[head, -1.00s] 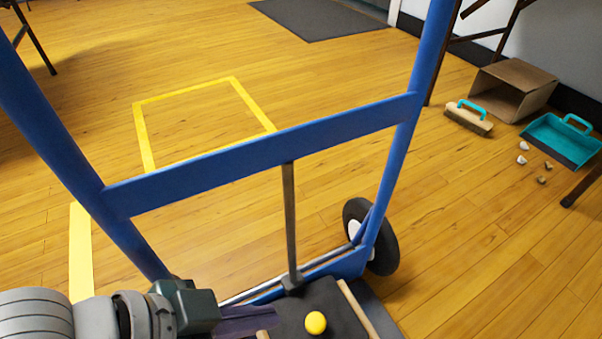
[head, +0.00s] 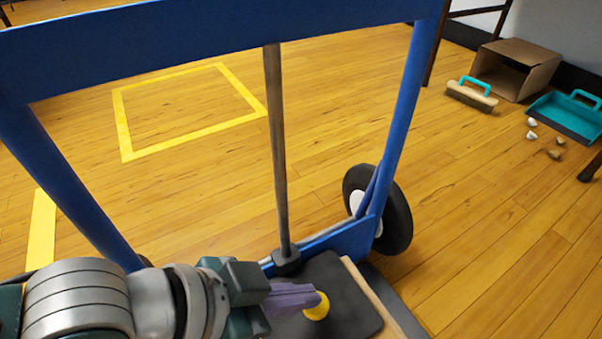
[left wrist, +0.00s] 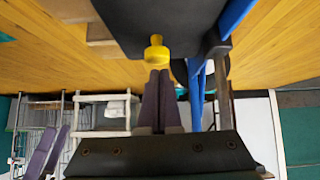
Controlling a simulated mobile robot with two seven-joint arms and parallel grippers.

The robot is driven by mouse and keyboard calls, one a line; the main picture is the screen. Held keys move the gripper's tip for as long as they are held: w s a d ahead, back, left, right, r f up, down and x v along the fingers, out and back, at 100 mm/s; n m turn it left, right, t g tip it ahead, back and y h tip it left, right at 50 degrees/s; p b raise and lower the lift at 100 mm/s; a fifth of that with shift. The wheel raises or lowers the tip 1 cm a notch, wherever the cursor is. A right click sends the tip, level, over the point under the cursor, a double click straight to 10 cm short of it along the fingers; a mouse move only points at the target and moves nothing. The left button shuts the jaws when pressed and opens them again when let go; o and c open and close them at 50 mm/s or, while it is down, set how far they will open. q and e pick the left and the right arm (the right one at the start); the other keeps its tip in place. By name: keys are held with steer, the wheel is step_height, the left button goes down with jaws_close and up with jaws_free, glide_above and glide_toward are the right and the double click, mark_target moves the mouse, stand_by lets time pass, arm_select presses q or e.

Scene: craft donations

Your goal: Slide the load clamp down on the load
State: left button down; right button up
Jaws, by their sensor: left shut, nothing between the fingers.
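The load clamp, a dark flat plate (head: 345,290) with a yellow knob (head: 317,306) on top, sits at the foot of a grey upright rod (head: 278,150) on a blue hand truck (head: 395,130). A pale wooden edge shows beneath the plate. My left gripper (head: 316,299) comes in from the left with its purple fingers shut and empty, the tips right at the knob. In the left wrist view the shut fingertips (left wrist: 158,74) are close to the yellow knob (left wrist: 156,50); I cannot tell whether they touch. Purple finger-like shapes at its lower left look like my right gripper (left wrist: 46,148).
The truck's blue crossbar (head: 200,45) spans above the arm. A yellow taped square (head: 190,140) marks open floor behind. A brush (head: 472,93), an open cardboard box (head: 516,68) and a teal dustpan (head: 568,116) with small scraps lie at the right.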

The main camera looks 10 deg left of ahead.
arm_select(q)
steer(key=shift+f, duration=0.4)
